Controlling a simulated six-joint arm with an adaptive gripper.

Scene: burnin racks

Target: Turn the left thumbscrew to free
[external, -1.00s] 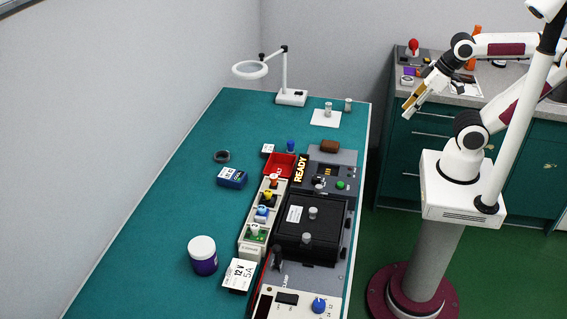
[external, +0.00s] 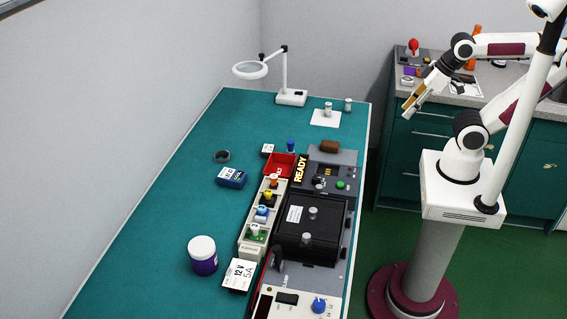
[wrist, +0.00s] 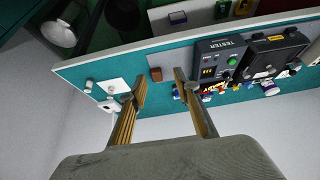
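A black box (external: 322,228) sits in the grey test station on the bench, a white label on its lid. Two grey thumbscrews stand on it, the farther one (external: 313,212) and the nearer one (external: 307,238). I cannot tell which of them is the left one or whether either is loose. The box (wrist: 274,50) also shows at the upper right of the wrist view. My gripper (external: 405,108) is raised off the bench's far right side, well apart from the box. In the wrist view its fingers (wrist: 160,90) are spread, with nothing between them.
A tester (external: 332,180) with a green button adjoins the box, beside a READY sign (external: 300,169). A row of coloured connectors (external: 263,214), a red tray (external: 280,166) and a purple jar (external: 203,256) are nearby. A magnifier lamp (external: 290,97) stands farther back. The bench's left side is mostly clear.

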